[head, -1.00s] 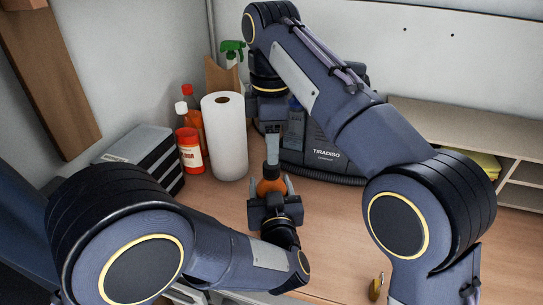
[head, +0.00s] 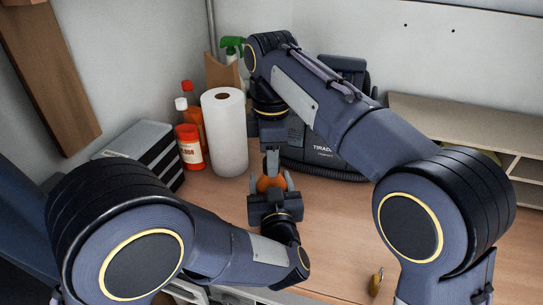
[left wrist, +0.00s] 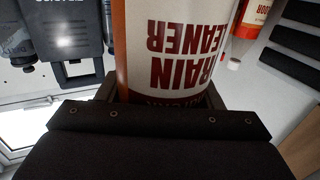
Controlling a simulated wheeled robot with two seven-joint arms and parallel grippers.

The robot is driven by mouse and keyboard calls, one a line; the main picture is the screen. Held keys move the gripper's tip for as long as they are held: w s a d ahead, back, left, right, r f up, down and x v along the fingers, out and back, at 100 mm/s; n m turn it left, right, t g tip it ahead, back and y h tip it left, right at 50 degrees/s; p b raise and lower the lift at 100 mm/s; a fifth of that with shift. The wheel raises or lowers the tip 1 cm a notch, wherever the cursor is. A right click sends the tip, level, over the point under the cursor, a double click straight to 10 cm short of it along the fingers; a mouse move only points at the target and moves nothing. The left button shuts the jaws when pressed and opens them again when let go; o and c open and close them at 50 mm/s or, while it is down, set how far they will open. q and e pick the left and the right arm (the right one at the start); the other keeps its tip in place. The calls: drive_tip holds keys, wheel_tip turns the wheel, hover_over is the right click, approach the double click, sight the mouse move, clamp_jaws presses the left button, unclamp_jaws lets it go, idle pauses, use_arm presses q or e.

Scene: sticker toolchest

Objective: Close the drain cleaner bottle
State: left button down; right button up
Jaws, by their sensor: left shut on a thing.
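The drain cleaner bottle (head: 265,184) is orange and stands on the table, mostly hidden by my grippers in the head view. In the left wrist view its label (left wrist: 180,45) fills the middle, with the lettering upside down. My left gripper (head: 271,186) is shut on the bottle, one finger on each side. My right gripper (head: 271,162) points down directly over the bottle, its fingertips at the bottle's top. I cannot tell whether a cap is between its fingers or whether the bottle's opening is covered.
A black vacuum (head: 325,160) is behind, a shelf (head: 470,125) at right. A small brass object (head: 376,282) lies at the front right.

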drive_tip(key=shift+c, duration=0.8)
drive_tip(key=m, duration=1.2)
drive_tip(key=shift+m, duration=0.4)
drive_tip(key=m, duration=0.5)
drive_tip(key=o, duration=1.2)
drive_tip(key=shift+c, duration=0.2)
drive_tip(key=shift+r, duration=3.7)
